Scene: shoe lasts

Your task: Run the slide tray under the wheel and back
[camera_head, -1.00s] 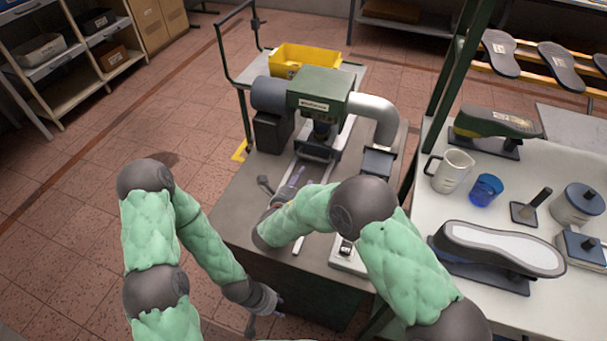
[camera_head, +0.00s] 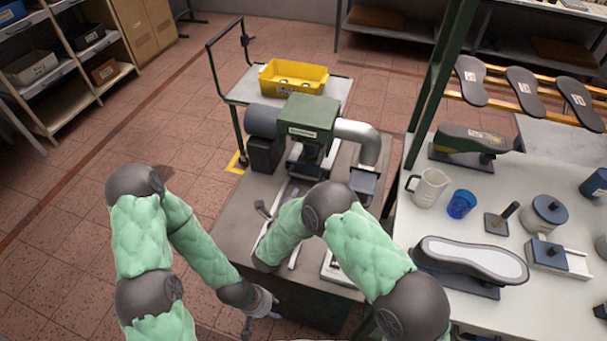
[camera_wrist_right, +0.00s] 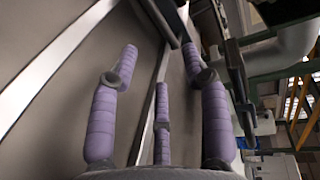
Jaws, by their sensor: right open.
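The green-headed wheel machine (camera_head: 312,118) stands on the grey bench, with a grey pipe on its right. Its wheel is not clearly visible under the head. Pale rails (camera_head: 268,240) run along the bench towards the machine. I cannot make out the slide tray for certain. My right gripper (camera_wrist_right: 160,65) is open in the right wrist view, its purple fingers spread over a metal rail (camera_wrist_right: 150,120), with nothing visibly gripped. In the head view my right arm hides it. My left gripper (camera_head: 264,306) hangs low in front of the bench; its fingers are too small to read.
A yellow bin (camera_head: 293,77) sits on a cart behind the machine. The white table (camera_head: 470,220) at right holds a white mug (camera_head: 428,188), a blue cup (camera_head: 461,204) and a shoe last with a pale sole (camera_head: 470,260). The floor at left is clear.

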